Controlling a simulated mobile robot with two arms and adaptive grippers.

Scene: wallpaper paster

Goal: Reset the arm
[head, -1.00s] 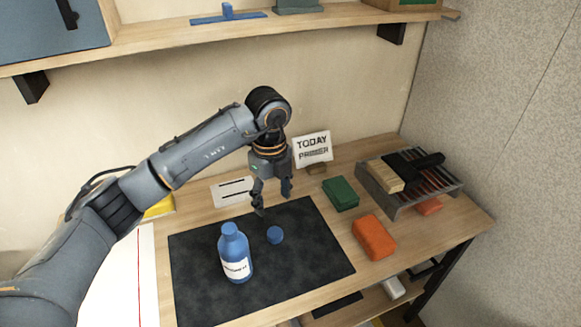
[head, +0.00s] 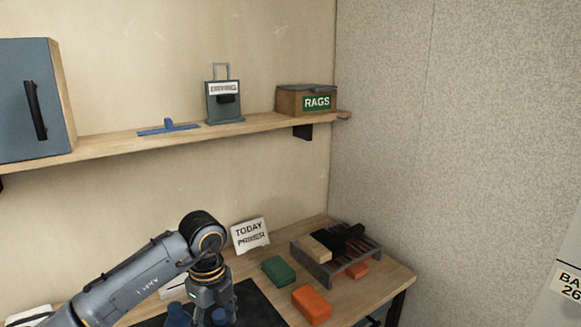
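My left arm enters from the lower left in the head view. Its gripper (head: 212,304) points down over the dark mat (head: 256,306) at the bottom edge of the picture. The fingers are small and partly cut off, so their opening is unclear. Blue shapes beside the gripper look like the top of the blue bottle (head: 178,315) and the loose blue cap (head: 220,317); most of the bottle is below the picture. My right gripper is not in view.
A green block (head: 278,270), an orange block (head: 312,304) and a brush rack (head: 328,266) stand on the bench right of the mat. A "TODAY PRIMER" sign (head: 250,235) stands behind. The wall shelf (head: 100,147) holds a blue cabinet (head: 25,100) and a RAGS box (head: 306,99).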

